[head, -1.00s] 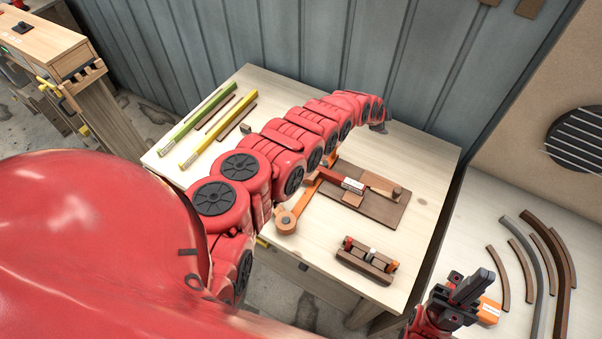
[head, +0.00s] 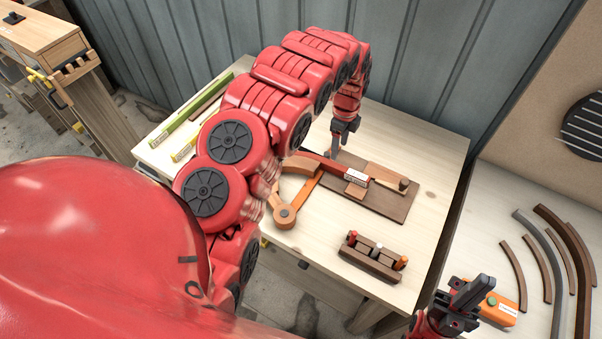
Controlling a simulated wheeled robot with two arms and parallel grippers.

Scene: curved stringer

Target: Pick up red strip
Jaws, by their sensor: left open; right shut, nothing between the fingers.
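A red strip (head: 330,164) with a white label (head: 356,177) near its right end lies on a brown wooden jig board (head: 390,206) on the pale table. My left gripper (head: 337,146) points down beside the strip, at its far side. It is open; a finger is close to the strip, and I cannot tell whether they touch. My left arm hides part of the table and perhaps the strip's left end. My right gripper (head: 476,288) is shut and empty at the lower right, away from the strip.
A curved orange-brown lever (head: 303,190) lies left of the jig board. A small wooden rack with coloured pegs (head: 373,258) stands near the front edge. Green and yellow strips (head: 190,120) lie back left. Several curved strips (head: 545,250) and an orange box (head: 497,309) are on the right.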

